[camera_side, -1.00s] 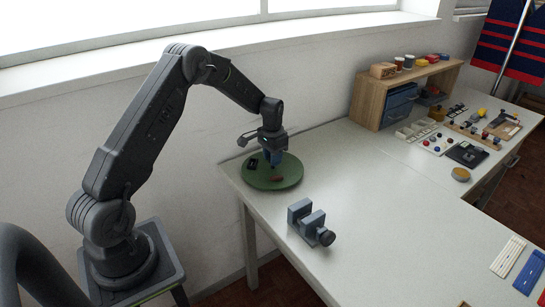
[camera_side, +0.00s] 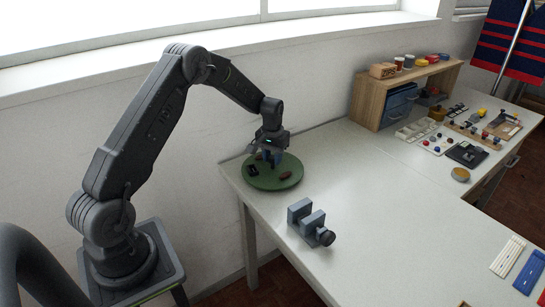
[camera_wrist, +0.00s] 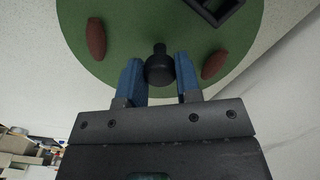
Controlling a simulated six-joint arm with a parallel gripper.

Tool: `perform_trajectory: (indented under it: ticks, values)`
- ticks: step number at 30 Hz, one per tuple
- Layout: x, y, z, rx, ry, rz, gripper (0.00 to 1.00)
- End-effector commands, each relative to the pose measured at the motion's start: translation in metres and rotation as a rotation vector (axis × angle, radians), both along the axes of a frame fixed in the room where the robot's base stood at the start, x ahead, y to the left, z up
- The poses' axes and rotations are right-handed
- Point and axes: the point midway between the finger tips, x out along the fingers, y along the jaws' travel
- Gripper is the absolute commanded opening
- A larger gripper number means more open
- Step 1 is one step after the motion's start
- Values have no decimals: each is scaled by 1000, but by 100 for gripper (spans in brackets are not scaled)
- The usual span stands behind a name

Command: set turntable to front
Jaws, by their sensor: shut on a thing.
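The turntable is a round green disc (camera_side: 275,183) at the near left corner of the white table; its green top fills much of the wrist view (camera_wrist: 130,20). A black knob (camera_wrist: 160,68) stands up from it. My gripper (camera_side: 272,160) points down over the disc, its blue fingers (camera_wrist: 159,75) on either side of the knob, shut on it. A black open box (camera_side: 252,171) sits near the disc's left edge and shows at the top in the wrist view (camera_wrist: 217,8). Two red-brown oblong pieces (camera_wrist: 96,38) (camera_wrist: 215,64) lie on the disc.
A grey-blue vise (camera_side: 310,222) stands right of and in front of the turntable. A wooden shelf (camera_side: 400,95) with blue drawers stands at the back, with trays and small parts to its right. The table between the turntable and the shelf is clear.

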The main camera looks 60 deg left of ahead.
Motion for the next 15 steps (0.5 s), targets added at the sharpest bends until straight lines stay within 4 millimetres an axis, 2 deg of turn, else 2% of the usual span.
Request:
perform_trajectory:
  ticks: [15]
  values:
    - [1,0,2,1,-6,208,0]
